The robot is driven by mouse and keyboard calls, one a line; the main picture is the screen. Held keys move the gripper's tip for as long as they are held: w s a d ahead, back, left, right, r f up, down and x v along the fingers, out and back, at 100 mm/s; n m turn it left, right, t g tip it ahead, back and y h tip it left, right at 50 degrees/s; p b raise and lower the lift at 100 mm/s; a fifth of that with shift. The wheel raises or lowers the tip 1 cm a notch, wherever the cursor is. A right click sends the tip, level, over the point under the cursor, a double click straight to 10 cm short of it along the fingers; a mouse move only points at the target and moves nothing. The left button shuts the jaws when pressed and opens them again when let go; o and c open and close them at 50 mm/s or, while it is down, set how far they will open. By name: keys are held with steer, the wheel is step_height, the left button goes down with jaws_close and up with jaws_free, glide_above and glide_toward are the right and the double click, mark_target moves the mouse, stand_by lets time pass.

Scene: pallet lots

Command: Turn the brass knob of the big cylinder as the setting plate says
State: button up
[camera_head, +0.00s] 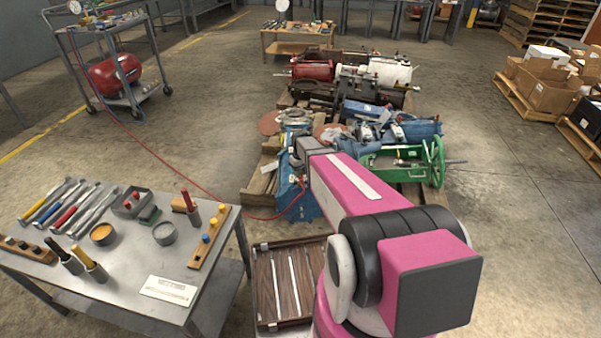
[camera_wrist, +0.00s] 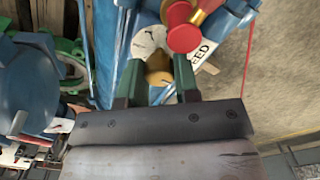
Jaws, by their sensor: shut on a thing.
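My gripper (camera_wrist: 157,68) is shut on the brass knob (camera_wrist: 158,78), with one green finger on each side of it. The knob sits on a blue body (camera_wrist: 125,22), which appears to be the big cylinder; its full shape is cut off. A pale round plate with dark marks (camera_wrist: 148,40) shows just past the knob; its marks are too small to read. A white label (camera_wrist: 205,52) ends in letters like "EED". In the head view, my arm hides the knob and fingertips; a blue unit (camera_head: 293,192) stands there.
A red round handle (camera_wrist: 183,35) sits close beyond the fingers. A red hose (camera_head: 265,218) runs across the floor to the blue unit. A green frame with a handwheel (camera_head: 436,162) is on the right. A tool table (camera_head: 130,265) with a white card (camera_head: 168,290) stands left.

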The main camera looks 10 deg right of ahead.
steer(key=m, duration=1.3)
steer(key=shift+h, duration=0.3)
steer(key=shift+m, duration=0.3)
steer(key=o, duration=0.9)
steer(key=r, duration=1)
steer(key=shift+w+a+r, duration=0.3)
steer(key=shift+r, duration=0.1)
